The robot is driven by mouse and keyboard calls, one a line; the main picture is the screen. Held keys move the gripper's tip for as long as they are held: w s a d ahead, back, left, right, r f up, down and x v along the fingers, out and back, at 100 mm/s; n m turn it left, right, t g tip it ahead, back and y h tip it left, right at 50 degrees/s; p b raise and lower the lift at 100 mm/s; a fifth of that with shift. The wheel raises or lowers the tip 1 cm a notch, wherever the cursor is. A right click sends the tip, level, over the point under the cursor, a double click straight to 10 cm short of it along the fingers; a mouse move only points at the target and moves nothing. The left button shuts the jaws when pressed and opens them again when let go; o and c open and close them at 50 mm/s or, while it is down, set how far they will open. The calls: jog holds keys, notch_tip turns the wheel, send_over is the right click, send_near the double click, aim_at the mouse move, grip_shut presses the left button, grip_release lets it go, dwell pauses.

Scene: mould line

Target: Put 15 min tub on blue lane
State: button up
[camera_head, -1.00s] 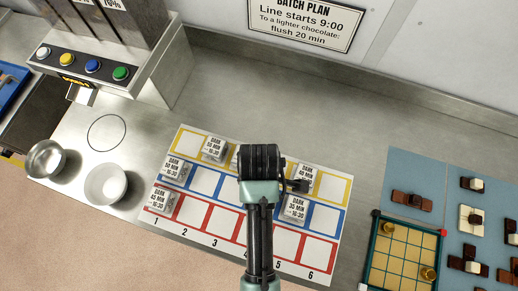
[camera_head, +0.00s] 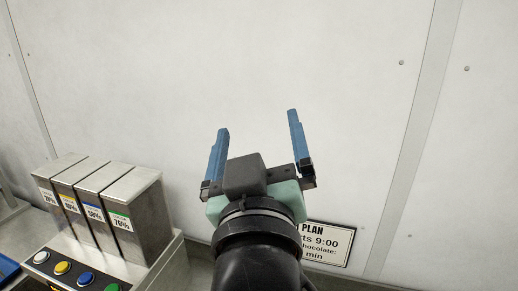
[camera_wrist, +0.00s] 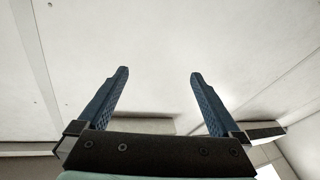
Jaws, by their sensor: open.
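My gripper (camera_head: 256,130) is raised in front of the wall in the head view, its two blue fingers apart with nothing between them. In the wrist view the gripper (camera_wrist: 158,85) is also open and empty, with pale wall beyond it. No tub and no blue lane show in either view now; the lane sheet is outside the head view.
The dispenser unit with several metal hoppers (camera_head: 144,212) and coloured buttons (camera_head: 86,279) stands at the lower left. The batch plan sign (camera_head: 328,246) is on the wall, partly hidden by my arm. The wall (camera_head: 300,60) fills most of the view.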

jog(key=s+r+m+t, duration=0.3)
jog(key=s+r+t, duration=0.4)
jog(key=r, duration=0.9)
jog(key=s, duration=0.3)
jog(key=shift+s+r+m, duration=0.2)
jog(key=shift+r+m, duration=0.05)
jog(key=shift+m, duration=0.05)
